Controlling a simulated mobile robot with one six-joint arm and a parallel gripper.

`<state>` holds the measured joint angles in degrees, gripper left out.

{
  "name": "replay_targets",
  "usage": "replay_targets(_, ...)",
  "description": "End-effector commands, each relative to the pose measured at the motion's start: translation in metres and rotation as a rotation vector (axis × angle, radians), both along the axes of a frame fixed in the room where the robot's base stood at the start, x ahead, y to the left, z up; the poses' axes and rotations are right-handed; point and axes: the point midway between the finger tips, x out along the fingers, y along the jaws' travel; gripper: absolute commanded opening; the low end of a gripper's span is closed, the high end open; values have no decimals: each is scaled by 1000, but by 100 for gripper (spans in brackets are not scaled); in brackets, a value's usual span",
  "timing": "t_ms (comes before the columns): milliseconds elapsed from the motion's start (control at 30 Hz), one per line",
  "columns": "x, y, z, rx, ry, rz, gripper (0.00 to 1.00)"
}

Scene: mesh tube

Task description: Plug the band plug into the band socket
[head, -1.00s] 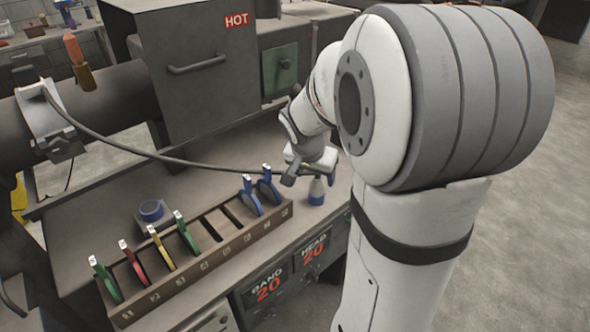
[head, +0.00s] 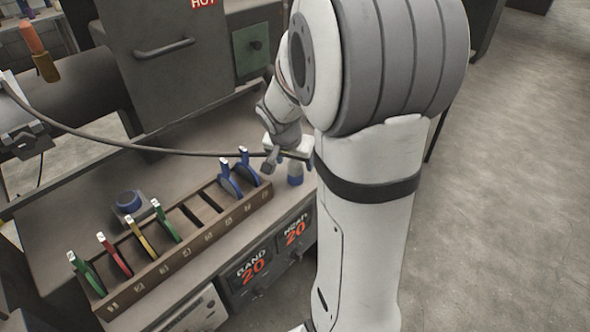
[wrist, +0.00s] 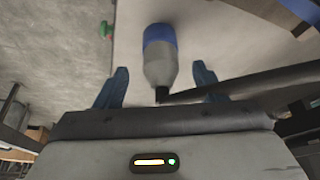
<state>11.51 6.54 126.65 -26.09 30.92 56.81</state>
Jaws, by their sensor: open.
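The plug (head: 295,174) is a grey tapered body with a blue end, upright low over the bench at the right end of the rack. The wrist view shows the plug (wrist: 160,48) with a dark cable (wrist: 255,83) leaving its narrow end. My gripper (head: 289,160) is open over the plug's narrow end. In the wrist view my gripper (wrist: 160,68) has a finger on either side of the plug, with gaps to both. A blue ring on a small grey block (head: 129,201), possibly the band socket, sits behind the rack. Whether the plug rests on anything besides the bench is unclear.
A wooden rack (head: 190,250) holds green, red, yellow and blue upright tools, with empty slots in the middle. The cable (head: 110,143) runs across from a clamp on the left barrel. A dark hot box (head: 165,70) stands behind. Panels marked 20 (head: 250,268) are in the bench front.

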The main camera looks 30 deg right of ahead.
Motion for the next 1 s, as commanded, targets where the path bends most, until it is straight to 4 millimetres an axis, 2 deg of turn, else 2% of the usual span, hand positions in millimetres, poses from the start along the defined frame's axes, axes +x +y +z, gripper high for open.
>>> replay_targets(100,3,-3,-20,1,6,1,64)
replay_targets(233,8,-8,-36,1,4,0,64)
replay_targets(367,10,-10,-42,1,1,0,64)
replay_targets(667,10,-9,-42,1,1,2,64)
replay_targets(1000,10,-9,-42,1,1,2,38)
